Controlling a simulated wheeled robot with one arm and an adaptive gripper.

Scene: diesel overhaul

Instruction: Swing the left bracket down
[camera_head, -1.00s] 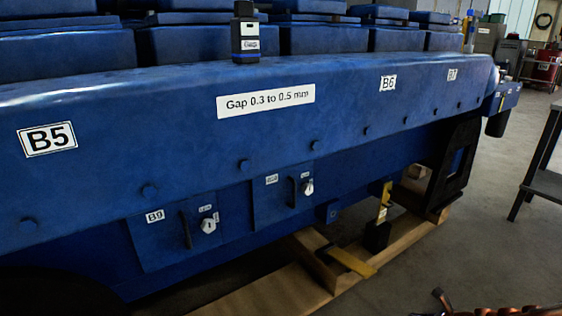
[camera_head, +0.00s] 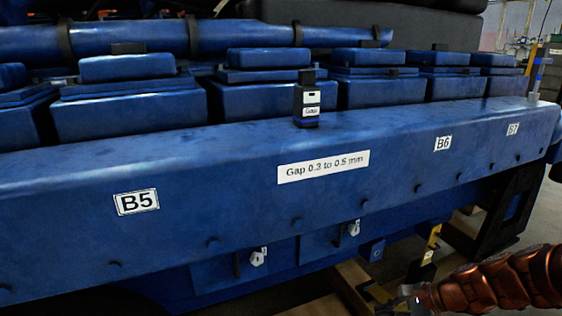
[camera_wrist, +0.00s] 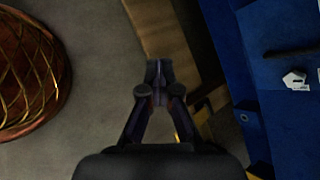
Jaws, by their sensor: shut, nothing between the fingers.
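A long blue engine side with labels B5 (camera_head: 137,201) and B6 (camera_head: 443,143) fills the head view. Below its ledge, a small blue tab with a hole (camera_head: 371,250) hangs beside a yellow and black upright piece (camera_head: 430,245). I cannot tell which part is the left bracket. The blue tab also shows in the wrist view (camera_wrist: 246,118), to the right of my gripper. My gripper (camera_wrist: 157,68) is shut and empty, over the floor and close to a wooden beam. My copper-coloured arm reaches in at the lower right of the head view.
Two blue panels with white latches (camera_head: 257,258) sit under the ledge. A small black gauge (camera_head: 308,98) stands on top of the ledge near the gap label (camera_head: 323,167). Wooden beams (camera_wrist: 160,30) lie below the engine.

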